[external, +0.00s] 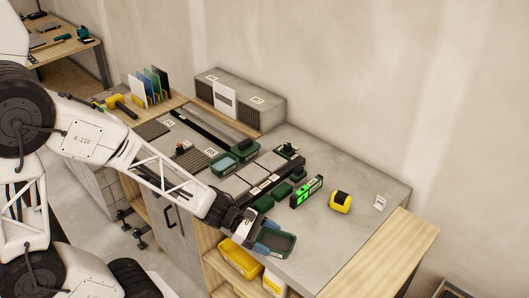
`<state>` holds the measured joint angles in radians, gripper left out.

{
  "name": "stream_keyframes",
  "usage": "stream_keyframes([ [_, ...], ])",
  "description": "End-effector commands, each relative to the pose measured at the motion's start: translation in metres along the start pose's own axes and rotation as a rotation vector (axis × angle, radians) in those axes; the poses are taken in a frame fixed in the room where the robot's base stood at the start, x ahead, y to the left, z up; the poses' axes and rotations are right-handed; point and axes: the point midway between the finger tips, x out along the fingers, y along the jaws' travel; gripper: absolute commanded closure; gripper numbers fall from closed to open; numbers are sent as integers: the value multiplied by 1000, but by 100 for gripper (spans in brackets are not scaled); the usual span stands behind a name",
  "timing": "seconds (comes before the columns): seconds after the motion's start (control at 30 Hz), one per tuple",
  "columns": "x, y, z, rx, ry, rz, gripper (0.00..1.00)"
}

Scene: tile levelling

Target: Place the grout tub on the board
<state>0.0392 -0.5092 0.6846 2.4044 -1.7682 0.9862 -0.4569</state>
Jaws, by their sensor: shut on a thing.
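My gripper (262,236) is at the front edge of the grey worktop, shut on a dark green open tub (284,243), which looks like the grout tub. The tub is held at its left side, near the front edge; I cannot tell whether it touches the top. What the task calls the board is not certain. A light wood surface (396,250) lies at the right end of the worktop, apart from the tub.
Pale tiles (236,185) lie mid-worktop. A green-lit level (306,191) and a yellow tape measure (340,202) stand to their right. A grey block (268,115) is at the back wall. The right part of the worktop is mostly clear.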

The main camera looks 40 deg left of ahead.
Motion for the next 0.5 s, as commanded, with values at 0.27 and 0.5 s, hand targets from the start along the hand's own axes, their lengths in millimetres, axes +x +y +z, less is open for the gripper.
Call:
stream_keyframes([
  [0.27,24,23,3,0,0,-1,63],
  [0.5,50,48,6,0,0,-2,63],
])
